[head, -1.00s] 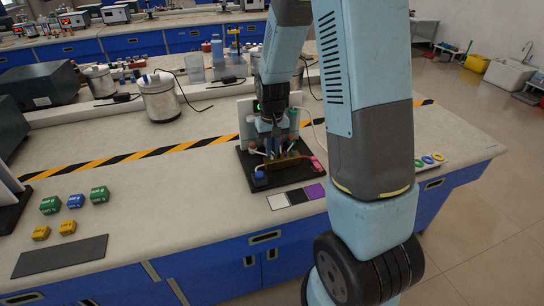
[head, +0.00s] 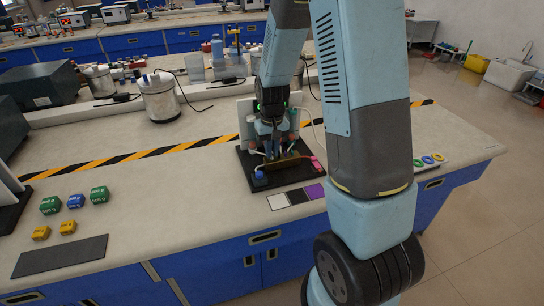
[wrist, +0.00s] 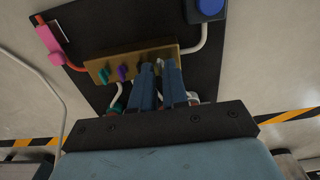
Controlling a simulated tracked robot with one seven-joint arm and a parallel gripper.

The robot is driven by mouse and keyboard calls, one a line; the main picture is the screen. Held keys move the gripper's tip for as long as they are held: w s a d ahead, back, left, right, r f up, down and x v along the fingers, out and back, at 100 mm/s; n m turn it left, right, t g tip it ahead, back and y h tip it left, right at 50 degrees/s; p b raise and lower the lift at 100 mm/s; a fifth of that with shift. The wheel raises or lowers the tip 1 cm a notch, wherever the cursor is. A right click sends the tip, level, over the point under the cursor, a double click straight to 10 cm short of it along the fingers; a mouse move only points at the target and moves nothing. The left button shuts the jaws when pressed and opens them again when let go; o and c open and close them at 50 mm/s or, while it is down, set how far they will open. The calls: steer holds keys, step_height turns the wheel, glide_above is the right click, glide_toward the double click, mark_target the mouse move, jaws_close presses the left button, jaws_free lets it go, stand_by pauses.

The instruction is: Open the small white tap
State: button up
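A brass-coloured manifold bar (wrist: 107,67) is fixed on a black board (wrist: 85,15), with a teal tap (wrist: 103,76) and a purple tap (wrist: 123,72) on it. The board also shows in the head view (head: 246,167). My gripper (wrist: 159,68) has its two blue fingers over the bar, right of the purple tap. A narrow gap shows between the fingers, with a small pale bit near the tips. I cannot tell whether this is the white tap or whether the fingers touch it; the fingers hide most of that spot.
A pink block (wrist: 49,38) and a blue knob (wrist: 209,7) sit on the board with tubing between. In the head view, green, blue and yellow blocks (head: 75,201) lie at the left. Coloured squares (head: 297,195) lie in front of the board.

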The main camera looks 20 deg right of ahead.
steer(key=shift+f, duration=0.6)
steer(key=shift+r, duration=0.3)
stand_by(0.5)
jaws_close()
steer(key=n, duration=0.7)
stand_by(0.3)
